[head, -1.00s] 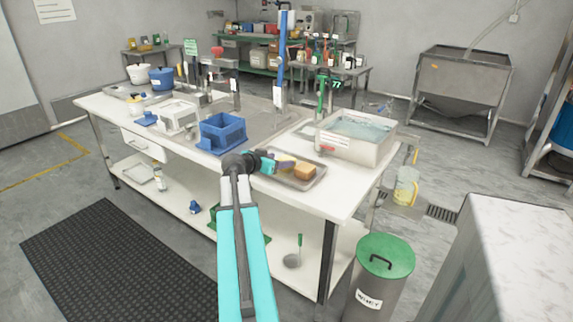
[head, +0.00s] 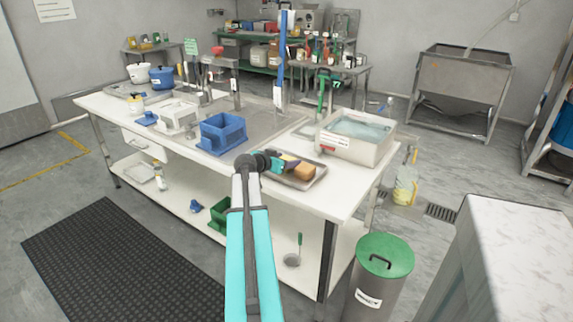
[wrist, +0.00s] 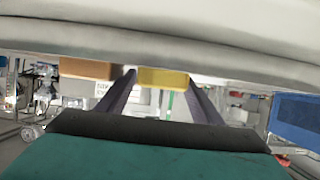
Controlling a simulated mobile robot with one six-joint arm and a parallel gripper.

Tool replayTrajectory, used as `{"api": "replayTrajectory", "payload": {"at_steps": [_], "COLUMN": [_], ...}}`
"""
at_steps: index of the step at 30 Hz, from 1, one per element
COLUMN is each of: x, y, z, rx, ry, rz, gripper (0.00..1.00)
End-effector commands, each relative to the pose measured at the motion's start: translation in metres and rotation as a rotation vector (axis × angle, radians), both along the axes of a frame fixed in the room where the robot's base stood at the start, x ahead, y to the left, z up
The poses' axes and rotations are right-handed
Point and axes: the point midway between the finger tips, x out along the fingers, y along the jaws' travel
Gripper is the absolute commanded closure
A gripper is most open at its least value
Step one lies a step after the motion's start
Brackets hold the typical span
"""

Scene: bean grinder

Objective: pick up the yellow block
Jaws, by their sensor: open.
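The yellow block (wrist: 163,78) shows in the wrist view between the tips of my two dark fingers, with the picture upside down. My gripper (wrist: 160,84) is open, one finger to each side of it; I cannot tell whether either finger touches it. A tan-orange block (wrist: 90,69) sits just left of the left finger in that view. In the head view my gripper (head: 289,163) is low over the metal tray (head: 296,185), and the tan-orange block (head: 304,171) lies on the tray to its right. The yellow block is mostly hidden there.
A blue bin (head: 222,131) stands left of the tray; it also shows in the wrist view (wrist: 296,116). A large basin of liquid (head: 355,138) stands behind and right of the tray. The white table's front edge (head: 260,190) is close. A green-lidded bin (head: 385,256) stands on the floor.

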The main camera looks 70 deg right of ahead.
Motion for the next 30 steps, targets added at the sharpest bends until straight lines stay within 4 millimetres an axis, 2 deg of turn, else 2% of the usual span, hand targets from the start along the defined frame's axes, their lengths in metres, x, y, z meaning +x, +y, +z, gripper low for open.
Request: {"api": "replayTrajectory", "payload": {"at_steps": [5,12,23,30], "x": [0.0,0.0,0.0,0.0], "y": [0.0,0.0,0.0,0.0], "z": [0.0,0.0,0.003,0.016], "rx": [0.0,0.0,-0.001,-0.001], "ry": [0.0,0.0,0.0,-0.002], "rz": [0.0,0.0,0.0,-0.001], "gripper": [0.4,0.76,0.76,0.76]}}
